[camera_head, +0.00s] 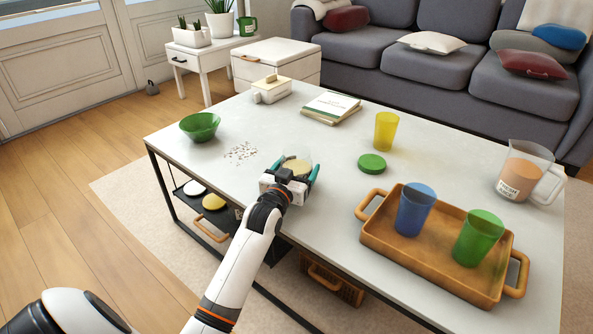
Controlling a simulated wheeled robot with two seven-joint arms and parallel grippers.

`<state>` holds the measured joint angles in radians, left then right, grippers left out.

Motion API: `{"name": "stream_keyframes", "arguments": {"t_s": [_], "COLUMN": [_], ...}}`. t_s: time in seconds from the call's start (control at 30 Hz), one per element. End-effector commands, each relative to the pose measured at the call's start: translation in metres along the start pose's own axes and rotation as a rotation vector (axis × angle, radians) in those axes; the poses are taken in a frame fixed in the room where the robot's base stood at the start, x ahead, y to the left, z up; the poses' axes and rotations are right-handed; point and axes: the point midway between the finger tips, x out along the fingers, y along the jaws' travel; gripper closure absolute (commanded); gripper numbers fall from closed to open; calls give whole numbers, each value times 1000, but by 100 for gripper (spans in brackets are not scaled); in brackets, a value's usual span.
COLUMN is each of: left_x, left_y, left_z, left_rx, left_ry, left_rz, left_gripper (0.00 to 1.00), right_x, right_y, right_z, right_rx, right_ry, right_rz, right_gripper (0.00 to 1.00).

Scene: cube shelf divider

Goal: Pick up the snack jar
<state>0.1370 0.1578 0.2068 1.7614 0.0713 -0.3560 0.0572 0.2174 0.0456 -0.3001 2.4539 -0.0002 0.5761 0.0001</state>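The snack jar (297,165) is a clear, open-topped jar with pale yellow contents. It appears near the front left part of the white table (335,205). My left gripper (293,171) reaches in from the near side, with its green-tipped fingers on either side of the jar. The gripper body hides the jar's lower part, so I cannot tell whether the fingers touch it or whether it rests on the table. A round green lid (372,163) lies on the table to the right of the jar. My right gripper is not in view.
White crumbs or pieces (241,152) and a green bowl (200,126) lie left of the jar. A yellow cup (386,131) stands behind the lid. A wooden tray (427,270) with blue and green cups, and a juice pitcher (524,173), occupy the right. A book (331,106) lies behind.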

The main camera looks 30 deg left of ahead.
Motion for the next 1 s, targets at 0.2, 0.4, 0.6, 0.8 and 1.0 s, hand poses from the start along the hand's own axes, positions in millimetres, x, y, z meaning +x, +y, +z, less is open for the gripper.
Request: {"name": "stream_keyframes", "arguments": {"t_s": [0.2,0.4,0.6,0.8,1.0], "left_x": [0,0,0,0,0], "left_y": [0,0,0,0,0], "left_z": [0,1,9,36,74], "left_rx": [-1,-1,-1,0,-1], "left_ry": [0,-2,-3,-4,-5], "left_rz": [0,0,0,0,0], "left_gripper": [55,59,59,59,59], "right_x": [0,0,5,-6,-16], "right_y": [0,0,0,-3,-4], "right_z": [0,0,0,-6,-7], "right_rx": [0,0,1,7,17], "right_ry": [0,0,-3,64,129], "right_rz": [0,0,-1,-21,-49], "right_gripper": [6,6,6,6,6]}}
